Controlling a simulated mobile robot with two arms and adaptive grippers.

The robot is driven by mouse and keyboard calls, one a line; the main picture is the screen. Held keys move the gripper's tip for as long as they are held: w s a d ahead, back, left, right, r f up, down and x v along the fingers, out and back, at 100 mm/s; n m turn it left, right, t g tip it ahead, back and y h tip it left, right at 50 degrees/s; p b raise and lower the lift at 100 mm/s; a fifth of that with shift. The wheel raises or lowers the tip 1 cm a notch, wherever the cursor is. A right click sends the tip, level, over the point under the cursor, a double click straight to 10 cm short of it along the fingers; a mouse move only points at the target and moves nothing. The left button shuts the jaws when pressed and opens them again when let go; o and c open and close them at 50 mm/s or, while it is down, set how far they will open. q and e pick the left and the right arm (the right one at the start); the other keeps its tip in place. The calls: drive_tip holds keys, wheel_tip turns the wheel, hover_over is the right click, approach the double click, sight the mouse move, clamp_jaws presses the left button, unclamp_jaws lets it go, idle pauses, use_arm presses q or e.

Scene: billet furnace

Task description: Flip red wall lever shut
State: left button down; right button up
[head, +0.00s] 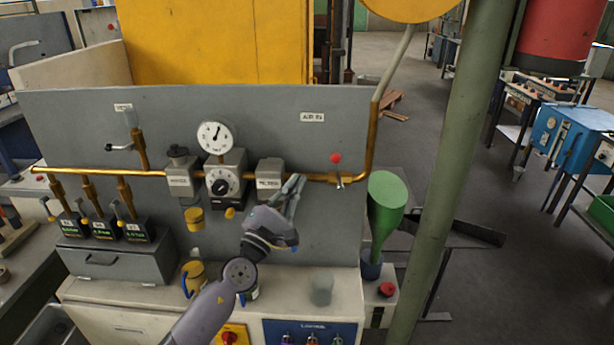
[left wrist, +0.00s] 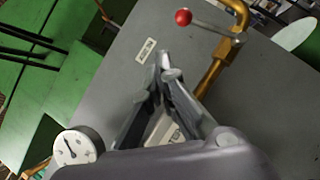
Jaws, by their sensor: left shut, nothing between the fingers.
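The red wall lever has a red ball knob (head: 336,158) just above the right end of the brass pipe on the grey panel. In the left wrist view the red knob (left wrist: 183,17) sits at the top, and its thin metal stem runs right to the brass valve and pipe (left wrist: 213,75). My left gripper (head: 295,180) is shut and empty, in front of the panel to the left of and below the knob, apart from it. Its fingertips (left wrist: 166,68) meet at the centre of the left wrist view, below the knob. My right gripper is in neither view.
A green funnel-shaped vessel (head: 387,200) and a green post (head: 450,170) stand to the right. Open floor lies beyond the post.

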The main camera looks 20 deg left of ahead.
use_arm(q)
drive_tip(key=s, duration=0.2)
drive_tip(key=s+a, duration=0.1)
drive_tip(key=shift+s+f, duration=0.15)
drive_tip(key=shift+s, duration=0.25)
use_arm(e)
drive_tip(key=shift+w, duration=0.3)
use_arm(q)
drive_tip(key=shift+s, duration=0.1)
